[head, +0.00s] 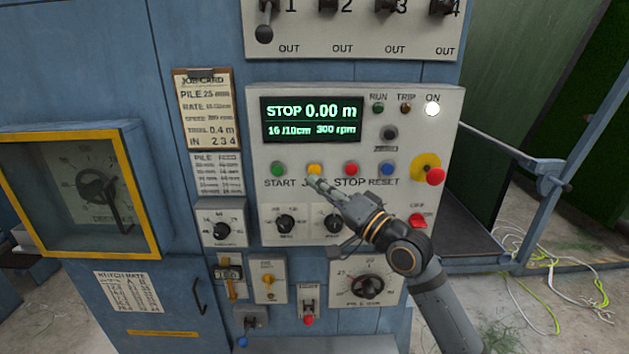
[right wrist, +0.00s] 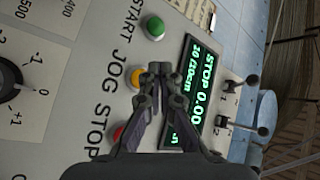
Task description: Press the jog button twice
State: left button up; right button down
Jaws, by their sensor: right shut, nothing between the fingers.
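The jog button (head: 314,169) is a round yellow-orange button on the grey control panel (head: 262,110), between the green start button (head: 277,169) and the red stop button (head: 351,168). My right gripper (head: 313,181) is shut and empty, with its fingertips just below the jog button in the head view, covering part of the JOG label. In the right wrist view the shut fingertips (right wrist: 159,70) lie beside the yellow jog button (right wrist: 138,77), partly hiding it. I cannot tell whether they touch it. My left gripper is not in view.
The display (head: 311,121) reads STOP 0.00 m and 300 rpm. A blue reset button (head: 388,168) and a red mushroom button on yellow (head: 435,176) are to the right. Knobs (head: 285,223) sit below. Levers (head: 265,28) stick out above.

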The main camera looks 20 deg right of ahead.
jog(key=shift+w+d+b, duration=0.25)
jog(key=shift+w+b, duration=0.1)
jog(key=shift+w, duration=0.65)
dwell(0.8)
jog(key=shift+w+d, duration=0.1)
jog(key=shift+w, duration=0.3)
jog(key=shift+w+d+r+b, duration=0.1)
jog(key=shift+w+d+b, duration=0.1)
jog(key=shift+w+b, duration=0.25)
dwell(0.6)
jog(key=shift+s, duration=0.15)
jog(key=shift+s+a+p, duration=0.3)
jog(key=shift+s+p, duration=0.25)
jog(key=shift+s, duration=0.2)
